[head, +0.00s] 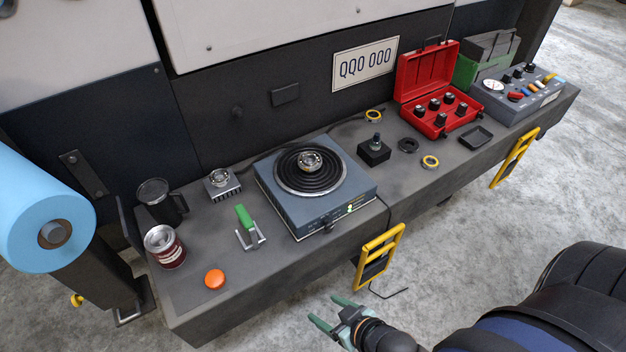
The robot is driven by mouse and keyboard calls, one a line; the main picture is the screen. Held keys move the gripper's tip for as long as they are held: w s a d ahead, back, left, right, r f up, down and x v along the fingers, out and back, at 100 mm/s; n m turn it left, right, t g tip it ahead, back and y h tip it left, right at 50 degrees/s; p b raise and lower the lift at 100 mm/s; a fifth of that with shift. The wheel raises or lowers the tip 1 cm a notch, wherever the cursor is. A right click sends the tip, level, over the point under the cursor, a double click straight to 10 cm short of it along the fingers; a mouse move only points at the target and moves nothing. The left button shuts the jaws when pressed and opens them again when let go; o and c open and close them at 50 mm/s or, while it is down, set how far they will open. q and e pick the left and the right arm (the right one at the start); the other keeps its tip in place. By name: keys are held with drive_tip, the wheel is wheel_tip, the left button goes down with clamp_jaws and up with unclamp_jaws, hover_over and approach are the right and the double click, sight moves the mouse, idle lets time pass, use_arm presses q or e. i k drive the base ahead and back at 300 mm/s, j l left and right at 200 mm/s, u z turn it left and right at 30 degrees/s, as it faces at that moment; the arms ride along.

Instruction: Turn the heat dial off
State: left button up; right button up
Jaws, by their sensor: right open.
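The hot plate (268,198) is a blue-grey box on the bench with a black coil on top. A metal bearing (310,161) rests in the middle of the coil. The heat dial (328,227) looks like a small dark knob on the front face; its pointer is too small to read. A small green-yellow light (350,209) shows to its right. My right gripper (323,308) is open and empty, low in front of the bench, over the floor and well apart from the dial. My left gripper is not in view.
A yellow handle frame (379,252) sticks out from the bench front, right of the dial. A green-handled tool (248,226), orange button (215,279), can (165,246) and mug (161,203) stand left. A red case (428,88) and control box (517,93) stand right.

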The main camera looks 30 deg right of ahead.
sight(330, 226)
drive_tip(key=z, duration=1.05)
